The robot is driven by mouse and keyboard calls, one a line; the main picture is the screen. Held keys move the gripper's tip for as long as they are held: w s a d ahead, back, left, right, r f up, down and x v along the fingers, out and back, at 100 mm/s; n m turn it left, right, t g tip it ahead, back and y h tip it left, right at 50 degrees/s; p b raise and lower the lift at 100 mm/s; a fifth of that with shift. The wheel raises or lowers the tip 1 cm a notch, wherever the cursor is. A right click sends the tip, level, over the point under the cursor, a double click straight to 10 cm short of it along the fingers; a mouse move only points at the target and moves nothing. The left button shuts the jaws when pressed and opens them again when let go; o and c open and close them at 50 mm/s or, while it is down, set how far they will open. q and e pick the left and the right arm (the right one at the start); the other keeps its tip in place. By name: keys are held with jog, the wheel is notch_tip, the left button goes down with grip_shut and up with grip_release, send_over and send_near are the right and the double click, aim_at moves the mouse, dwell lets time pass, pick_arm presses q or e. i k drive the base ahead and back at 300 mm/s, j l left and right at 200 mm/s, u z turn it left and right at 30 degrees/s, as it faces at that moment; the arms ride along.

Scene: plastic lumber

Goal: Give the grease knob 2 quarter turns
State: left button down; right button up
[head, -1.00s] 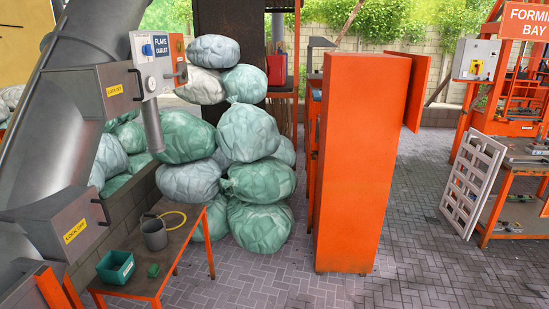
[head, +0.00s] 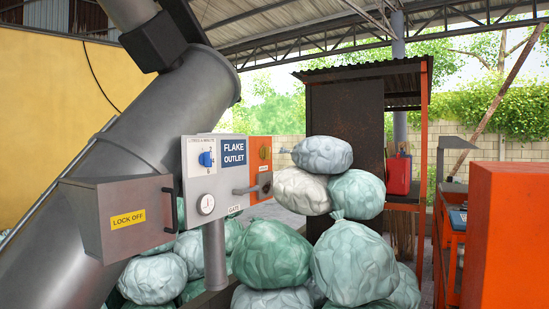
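A grey panel marked FLAKE OUTLET (head: 234,153) stands left of centre in the head view, beside a large sloping grey pipe. It carries a blue knob (head: 206,158) over small lettering that I cannot read surely. An orange box (head: 260,179) at the panel's right side carries a small yellowish knob (head: 264,152). No label reading grease is legible, so I cannot tell which knob is the grease knob. A round dial (head: 207,204) and a grey handle (head: 246,190) marked GATE sit lower on the panel. Neither gripper shows.
A grey box marked LOCK OFF (head: 127,219) with a black handle juts out left of the panel. Green and white sacks (head: 354,262) are piled below and right of it. An orange cabinet (head: 509,235) stands at the right edge.

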aim_at(265, 152)
jog(key=i+l+u, duration=0.2)
jog(key=i+l, duration=0.2)
jog(key=i, duration=0.2)
jog(key=i+l+u, duration=0.2)
jog(key=i+l, duration=0.25)
jog(key=i, duration=0.1)
